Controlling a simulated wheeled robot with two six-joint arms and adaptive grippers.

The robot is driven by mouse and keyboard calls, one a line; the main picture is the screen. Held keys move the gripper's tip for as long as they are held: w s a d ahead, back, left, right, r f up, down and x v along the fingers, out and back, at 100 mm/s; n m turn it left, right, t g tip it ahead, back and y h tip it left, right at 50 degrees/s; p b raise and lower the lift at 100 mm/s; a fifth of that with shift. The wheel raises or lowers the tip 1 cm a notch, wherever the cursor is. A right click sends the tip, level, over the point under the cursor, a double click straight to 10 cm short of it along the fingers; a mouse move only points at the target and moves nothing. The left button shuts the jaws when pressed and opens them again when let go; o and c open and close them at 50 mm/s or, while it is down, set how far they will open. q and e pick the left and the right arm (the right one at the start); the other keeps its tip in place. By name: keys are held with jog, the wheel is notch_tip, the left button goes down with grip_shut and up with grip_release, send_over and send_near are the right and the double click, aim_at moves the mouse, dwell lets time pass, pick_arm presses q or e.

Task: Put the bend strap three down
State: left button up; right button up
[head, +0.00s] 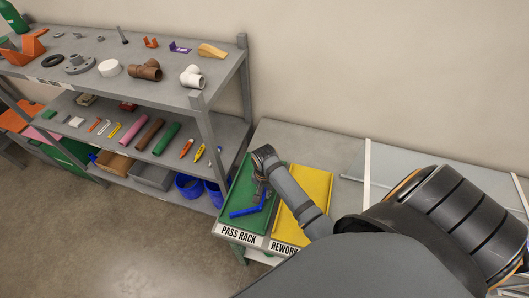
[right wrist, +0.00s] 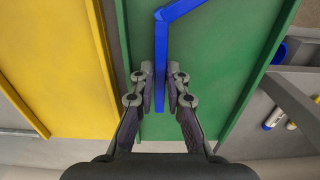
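The bend strap is a blue, bent flat bar (head: 245,211) on the green pass rack tray (head: 241,181). In the right wrist view the strap (right wrist: 161,60) runs down between my right gripper's fingers (right wrist: 160,75), with a narrow gap visible on each side. My right gripper (head: 263,194) is over the tray, its fingers parted around the strap and looking not clamped on it. The head view shows the gripper small and partly hidden by its own wrist. My left gripper is not in view.
A yellow rework tray (head: 313,184) lies right of the green tray. A grey shelf unit (head: 213,130) with pipe fittings, coloured pipes and bins stands to the left, close to the pass rack. Bare tabletop (head: 300,140) shows behind the trays.

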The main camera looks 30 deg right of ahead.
aim_at(264, 193)
jog(key=shift+o, duration=1.4)
jog(key=shift+r, duration=0.1)
jog(key=shift+r, duration=0.4)
notch_tip(264, 193, up, 8)
jog(key=shift+w+f+b, duration=0.1)
jog(key=shift+f+b, duration=0.1)
jog(key=shift+b, duration=1)
notch_tip(264, 193, up, 4)
jog(key=shift+f+p, duration=0.15)
jog(key=shift+p, duration=0.85)
